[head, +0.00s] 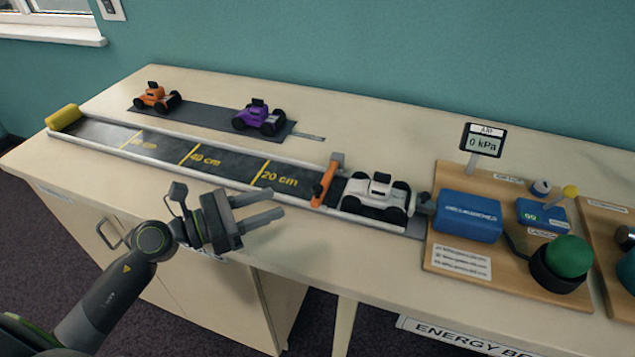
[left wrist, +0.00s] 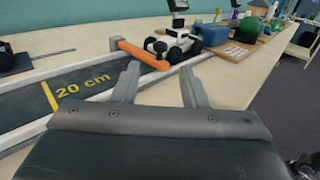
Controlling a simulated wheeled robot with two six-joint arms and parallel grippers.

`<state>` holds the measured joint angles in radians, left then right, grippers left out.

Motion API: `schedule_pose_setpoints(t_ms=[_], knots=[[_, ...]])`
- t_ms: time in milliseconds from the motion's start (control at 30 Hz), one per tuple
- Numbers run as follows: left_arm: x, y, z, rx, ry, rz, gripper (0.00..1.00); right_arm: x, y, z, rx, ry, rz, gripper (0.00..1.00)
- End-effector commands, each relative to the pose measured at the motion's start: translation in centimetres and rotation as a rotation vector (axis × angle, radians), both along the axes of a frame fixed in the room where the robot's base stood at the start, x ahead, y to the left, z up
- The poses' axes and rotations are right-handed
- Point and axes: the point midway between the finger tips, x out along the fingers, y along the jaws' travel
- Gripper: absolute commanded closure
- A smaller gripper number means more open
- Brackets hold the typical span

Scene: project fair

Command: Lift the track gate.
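The track gate is an orange bar (head: 324,184) lying across the dark track (head: 215,164), hinged at a grey post on the far side. It also shows in the left wrist view (left wrist: 143,53), beyond my fingers. A white car (head: 378,197) stands on the track just right of the gate. My left gripper (head: 270,206) is open and empty, its fingers apart, in front of the track's near wall and left of the gate, not touching it. My right gripper is not in view.
A wooden board (head: 452,257) with a blue box (head: 467,215), a green dome (head: 567,257) and a gauge reading 0 kPa (head: 482,141) stands right of the track. An orange car (head: 158,98) and a purple car (head: 259,118) rest on a dark strip behind.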

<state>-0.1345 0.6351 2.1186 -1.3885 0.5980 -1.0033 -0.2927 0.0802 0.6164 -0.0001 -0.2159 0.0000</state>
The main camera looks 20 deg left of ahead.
Motion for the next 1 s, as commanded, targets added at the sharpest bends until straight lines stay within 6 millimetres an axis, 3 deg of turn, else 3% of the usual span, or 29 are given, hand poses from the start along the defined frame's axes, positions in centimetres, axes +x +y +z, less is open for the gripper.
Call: schedule_pose_setpoints(t_ms=[600, 1000], knots=[[5.7, -6.2, 0.2, -0.005, 0.002, -0.001, 0.61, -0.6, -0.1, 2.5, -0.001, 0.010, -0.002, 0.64], [7.4, -8.0, 0.0, 0.000, 0.003, 0.000, 0.61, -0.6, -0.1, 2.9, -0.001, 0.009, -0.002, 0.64]])
